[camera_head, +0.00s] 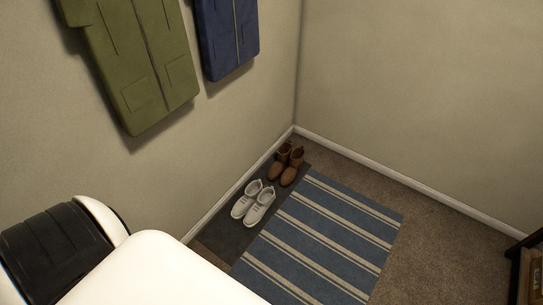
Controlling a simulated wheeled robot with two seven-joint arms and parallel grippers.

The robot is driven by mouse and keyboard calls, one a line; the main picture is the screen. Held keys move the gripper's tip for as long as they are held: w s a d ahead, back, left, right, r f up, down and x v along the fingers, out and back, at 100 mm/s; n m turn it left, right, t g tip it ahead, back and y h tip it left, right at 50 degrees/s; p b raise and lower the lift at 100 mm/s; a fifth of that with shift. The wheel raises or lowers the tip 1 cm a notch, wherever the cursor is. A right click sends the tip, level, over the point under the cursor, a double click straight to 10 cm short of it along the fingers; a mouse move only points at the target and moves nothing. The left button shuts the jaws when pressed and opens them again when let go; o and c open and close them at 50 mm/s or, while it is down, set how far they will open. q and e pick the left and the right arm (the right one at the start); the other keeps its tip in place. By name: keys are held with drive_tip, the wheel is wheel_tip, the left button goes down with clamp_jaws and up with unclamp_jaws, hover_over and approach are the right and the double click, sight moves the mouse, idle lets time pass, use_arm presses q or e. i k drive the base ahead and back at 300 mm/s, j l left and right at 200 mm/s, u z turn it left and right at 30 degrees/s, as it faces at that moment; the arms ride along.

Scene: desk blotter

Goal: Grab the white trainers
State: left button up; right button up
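The white trainers (253,203) stand side by side on a dark grey mat (224,229) on the floor, along the left wall. They show near the middle of the head view, with their toes pointing toward the lower left. Neither of my grippers shows in the head view. Nothing touches the trainers, and they look upright.
Brown boots (287,165) stand just behind the trainers on the same mat. A blue striped rug (330,235) lies to the right. A green jacket (145,65) and a blue jacket (228,38) hang on the left wall. A dark shelf (526,265) stands at the right edge.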

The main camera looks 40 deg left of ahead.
sight(255, 191)
drive_tip(key=i+l+u, duration=0.15)
drive_tip(key=i+u, duration=0.35)
drive_tip(key=i, duration=0.15)
drive_tip(key=i+l+u, duration=0.45)
drive_tip(key=i, duration=0.15)
drive_tip(key=i+l+u, duration=0.5)
